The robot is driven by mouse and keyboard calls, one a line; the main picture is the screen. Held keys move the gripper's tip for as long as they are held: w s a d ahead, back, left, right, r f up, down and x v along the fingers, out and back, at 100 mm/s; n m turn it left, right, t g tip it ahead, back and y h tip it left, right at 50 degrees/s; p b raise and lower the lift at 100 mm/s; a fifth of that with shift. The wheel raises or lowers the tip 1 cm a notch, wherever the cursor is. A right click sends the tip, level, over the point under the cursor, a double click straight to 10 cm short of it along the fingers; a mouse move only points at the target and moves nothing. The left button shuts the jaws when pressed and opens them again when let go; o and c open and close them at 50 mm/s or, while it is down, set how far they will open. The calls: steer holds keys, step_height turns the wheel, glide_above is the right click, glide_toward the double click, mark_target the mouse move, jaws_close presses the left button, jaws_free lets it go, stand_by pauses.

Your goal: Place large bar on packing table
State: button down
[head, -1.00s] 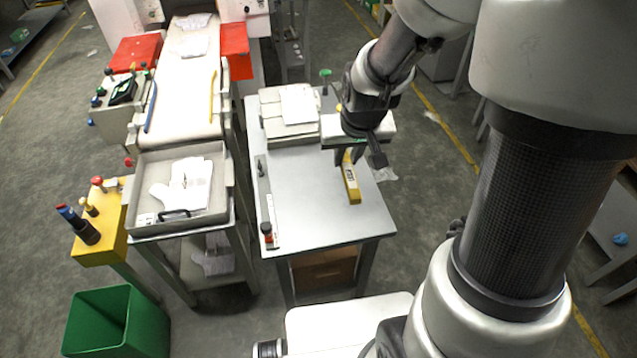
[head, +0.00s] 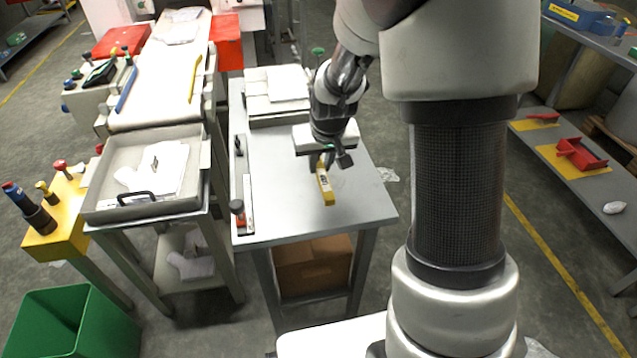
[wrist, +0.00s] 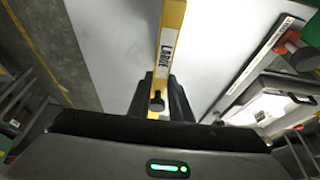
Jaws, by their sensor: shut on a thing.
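The large bar (head: 325,189) is a yellow bar with a pale label; in the wrist view the bar (wrist: 170,40) shows the word "LARGE". My gripper (head: 326,160) is shut on one end of it, and the bar points out from the fingers toward the front of the table. In the wrist view my gripper (wrist: 158,100) has a dark finger on each side of the bar. The packing table (head: 290,215) is a grey-topped table under the bar. I cannot tell whether the bar touches the tabletop.
White packs (head: 277,84) lie at the table's back. A white strip (head: 249,203) and an orange-and-black item (head: 238,212) lie along its left edge. A grey tray (head: 105,212) stands on the left. A green bin (head: 75,325) is on the floor. The tabletop's middle is clear.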

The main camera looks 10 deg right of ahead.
steer(key=shift+f+b, duration=0.55)
steer(key=shift+f, duration=2.3)
steer(key=shift+f, duration=0.2)
steer(key=c, duration=1.6)
jaws_free()
